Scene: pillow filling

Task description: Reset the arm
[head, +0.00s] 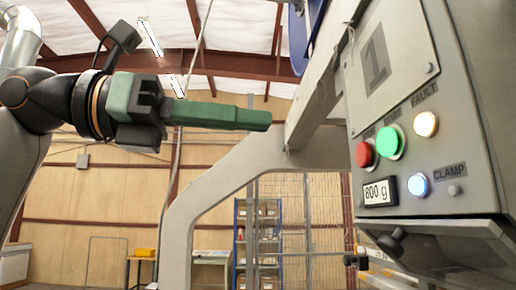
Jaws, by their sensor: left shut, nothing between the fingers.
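My left gripper (262,121) comes in from the left, held level and pointing right. Its long green fingers are closed together with nothing between them. The fingertips are apart from the grey control panel (468,155) at the right, ending a little left of it. The panel carries a red button (364,154), a green button (390,142), a lit white fault lamp (426,124), a lit blue clamp lamp (418,185) and a display (380,191) reading about 800 g. My right gripper is not in view.
A grey machine frame (178,230) rises behind and below my gripper, slanting up to the right. A dark knob (391,242) sits under the panel. A blue shelf rack (240,240) and a small table (141,270) with a yellow item stand far back.

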